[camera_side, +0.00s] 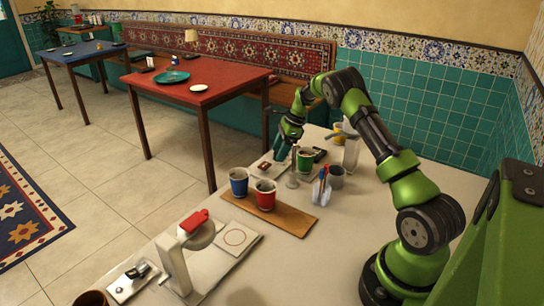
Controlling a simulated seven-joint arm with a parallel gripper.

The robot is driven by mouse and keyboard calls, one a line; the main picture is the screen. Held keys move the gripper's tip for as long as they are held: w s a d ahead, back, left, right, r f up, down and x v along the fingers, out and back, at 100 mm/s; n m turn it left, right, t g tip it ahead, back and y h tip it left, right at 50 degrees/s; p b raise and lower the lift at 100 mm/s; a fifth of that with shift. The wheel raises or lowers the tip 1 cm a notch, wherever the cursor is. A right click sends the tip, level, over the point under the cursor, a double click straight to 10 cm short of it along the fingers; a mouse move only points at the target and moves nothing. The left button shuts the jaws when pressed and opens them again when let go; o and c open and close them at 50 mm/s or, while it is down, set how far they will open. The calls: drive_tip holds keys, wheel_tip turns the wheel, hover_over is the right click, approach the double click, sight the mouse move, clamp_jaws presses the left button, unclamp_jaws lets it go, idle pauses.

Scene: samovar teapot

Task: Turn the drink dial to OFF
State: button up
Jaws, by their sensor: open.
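My gripper (278,158) points down at the far end of the pale counter, above or beside a small white panel with a dark red part (264,167). Its fingers are small in this view; it is open, and I see nothing held in it. Whether it touches the panel cannot be told. Another small white panel with a black and silver knob or switch (138,270) lies at the near left of the counter, far from my gripper. I cannot tell which panel bears the drink dial, and no OFF mark is readable.
A blue cup (239,182) and a red cup (265,196) stand on a wooden board (290,217). A green cup (305,160), a silver post (293,168) and a pen holder (320,192) stand near my gripper. A white stand with a red top (194,221) is nearer.

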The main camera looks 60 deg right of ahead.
drive_tip(key=m, duration=0.2)
drive_tip(key=m+h, duration=0.1)
drive_tip(key=m, duration=0.1)
drive_tip(key=m+h, duration=0.1)
drive_tip(key=m, duration=0.1)
drive_tip(key=shift+a+t, duration=0.25)
drive_tip(key=shift+t, duration=0.15)
drive_tip(key=v, duration=1.7)
drive_tip(key=s+a+r+n, duration=0.1)
drive_tip(key=s+a+n, duration=0.3)
drive_tip(key=a+n, duration=0.5)
drive_tip(key=s+a+r+n, duration=0.2)
drive_tip(key=s+a+n, duration=0.3)
drive_tip(key=a+n, duration=0.5)
drive_tip(key=shift+s+a+n+y, duration=0.2)
drive_tip(key=shift+a+n+y, duration=0.15)
drive_tip(key=shift+a, duration=0.4)
drive_tip(key=shift+r, duration=0.1)
